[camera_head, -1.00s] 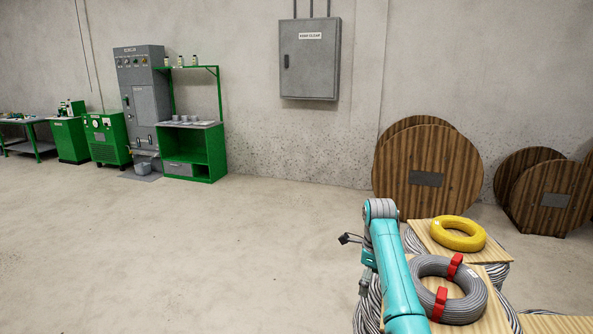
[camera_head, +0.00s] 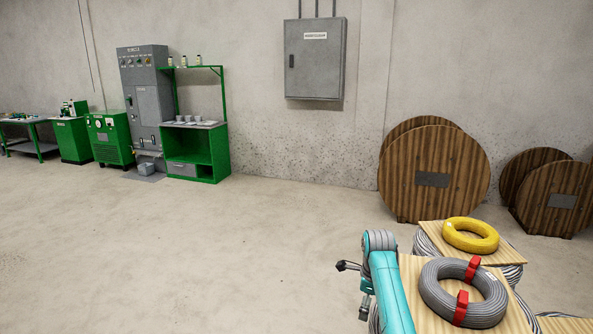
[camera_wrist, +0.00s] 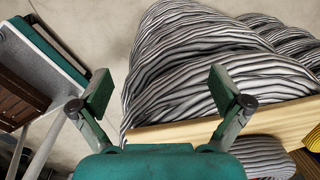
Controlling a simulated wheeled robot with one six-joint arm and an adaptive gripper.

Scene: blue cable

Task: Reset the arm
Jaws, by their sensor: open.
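My arm (camera_head: 391,298) rises from the bottom of the head view, and its end is folded near the stacked cable coils. My gripper (camera_wrist: 165,95) shows in the wrist view with its two fingers wide apart and nothing between them. Behind the fingers is a large pile of grey cable (camera_wrist: 195,65). In the head view my gripper (camera_head: 350,267) is small and partly hidden by the arm. No blue cable can be made out.
A grey coil with red clips (camera_head: 438,297) and a yellow coil (camera_head: 470,225) lie on wooden boards right of my arm. Wooden reels (camera_head: 435,200) stand by the wall. A green bench (camera_head: 215,155) and a grey wall cabinet (camera_head: 314,62) are farther off. The floor at left is clear.

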